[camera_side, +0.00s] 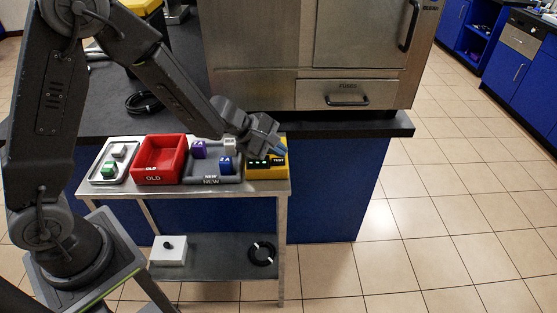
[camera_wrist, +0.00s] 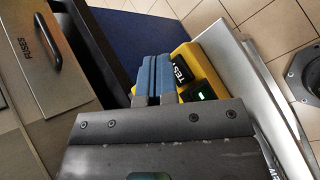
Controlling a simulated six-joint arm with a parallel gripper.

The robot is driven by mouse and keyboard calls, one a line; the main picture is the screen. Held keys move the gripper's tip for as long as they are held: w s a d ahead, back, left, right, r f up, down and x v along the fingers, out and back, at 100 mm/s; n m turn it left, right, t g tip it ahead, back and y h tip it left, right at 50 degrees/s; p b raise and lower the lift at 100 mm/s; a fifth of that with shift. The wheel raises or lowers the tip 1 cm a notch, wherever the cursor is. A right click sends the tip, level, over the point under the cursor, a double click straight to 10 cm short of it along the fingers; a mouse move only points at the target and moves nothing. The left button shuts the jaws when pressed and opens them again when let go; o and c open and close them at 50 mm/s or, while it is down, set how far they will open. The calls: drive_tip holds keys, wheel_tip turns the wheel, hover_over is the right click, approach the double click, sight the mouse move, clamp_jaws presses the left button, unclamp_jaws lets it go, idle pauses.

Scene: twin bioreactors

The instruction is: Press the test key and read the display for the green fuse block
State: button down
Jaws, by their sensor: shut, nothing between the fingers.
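The yellow tester (camera_side: 266,174) sits at the right end of the small cart, with a dark display (camera_side: 258,162) showing small green marks I cannot read. Its black key marked TEST (camera_side: 279,160) is beside the display; the TEST label (camera_wrist: 182,75) also shows in the wrist view, near the lit green display (camera_wrist: 200,91). My gripper (camera_side: 282,151) is shut and empty, its blue fingertips (camera_wrist: 152,66) at the tester beside the TEST label. I cannot tell whether they touch the key. The green fuse block (camera_side: 109,170) lies in the metal tray (camera_side: 95,181) at the cart's left end.
A white block (camera_side: 119,151) shares the metal tray. The red OLD bin (camera_side: 160,177) looks empty. The grey NEW tray (camera_side: 212,180) holds purple (camera_side: 198,149), blue (camera_side: 226,164) and whitish (camera_side: 230,145) blocks. The FUSES drawer (camera_side: 347,93) is closed behind the cart.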

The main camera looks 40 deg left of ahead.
drive_tip(key=shift+f, duration=0.1)
drive_tip(key=shift+f, duration=0.3)
drive_tip(key=shift+f, duration=0.35)
idle(0.8)
drive_tip(key=shift+s+a+f, duration=0.1)
drive_tip(key=shift+s+f, duration=0.05)
drive_tip(key=shift+f, duration=0.4)
idle(0.3)
drive_tip(key=shift+r, duration=0.15)
drive_tip(key=shift+s+a+r, duration=0.1)
drive_tip(key=shift+r, duration=0.7)
drive_tip(key=shift+r, duration=0.1)
